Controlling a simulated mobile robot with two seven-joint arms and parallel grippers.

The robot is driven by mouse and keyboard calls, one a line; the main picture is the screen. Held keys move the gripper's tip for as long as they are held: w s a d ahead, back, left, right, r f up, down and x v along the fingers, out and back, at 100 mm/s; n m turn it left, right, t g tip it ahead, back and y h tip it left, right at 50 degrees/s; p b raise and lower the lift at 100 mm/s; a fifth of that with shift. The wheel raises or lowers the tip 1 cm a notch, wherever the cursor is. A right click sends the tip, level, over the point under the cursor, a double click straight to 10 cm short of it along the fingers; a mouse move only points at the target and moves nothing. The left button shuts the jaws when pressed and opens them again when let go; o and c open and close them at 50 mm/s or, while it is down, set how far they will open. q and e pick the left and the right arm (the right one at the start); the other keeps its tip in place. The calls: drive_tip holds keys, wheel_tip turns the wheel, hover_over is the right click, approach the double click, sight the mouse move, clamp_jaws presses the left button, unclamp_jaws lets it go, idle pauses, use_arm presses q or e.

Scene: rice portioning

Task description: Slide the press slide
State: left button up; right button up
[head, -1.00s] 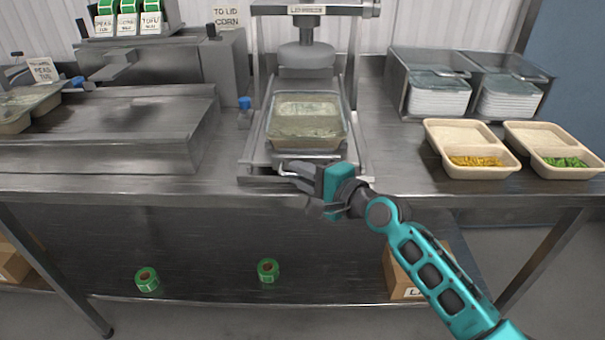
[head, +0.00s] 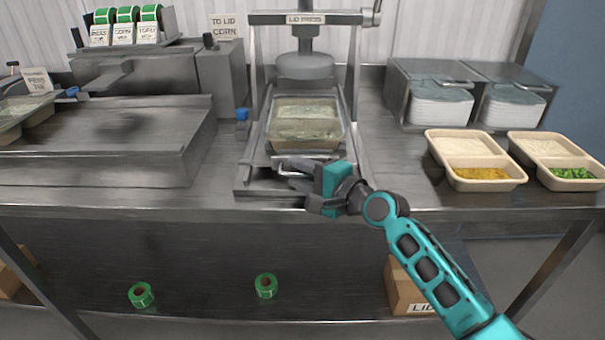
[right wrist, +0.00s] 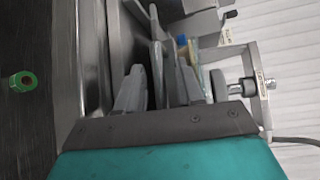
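The lid press (head: 305,68) stands at the middle of the steel counter. Its slide (head: 275,158) carries a pale two-compartment tray (head: 305,133) with a clear cover over it, which lies in front of and partly beneath the round press plate. My right gripper (head: 295,185) is at the front end of the slide. Its fingers (right wrist: 158,90) look apart in the right wrist view, with a thin grey part, seemingly the slide's handle, between them. The exact contact is hidden. My left gripper is not in view.
Two open trays with corn (head: 480,173) and peas (head: 573,173) stand on the right, in front of lid bins (head: 440,105). A steel sealing station (head: 110,140) is on the left. Green label rolls (head: 266,286) lie on the lower shelf.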

drive_tip(key=shift+d, duration=0.1)
drive_tip(key=p+v, duration=0.1)
drive_tip(key=v, duration=1.2)
drive_tip(key=shift+c, duration=0.3)
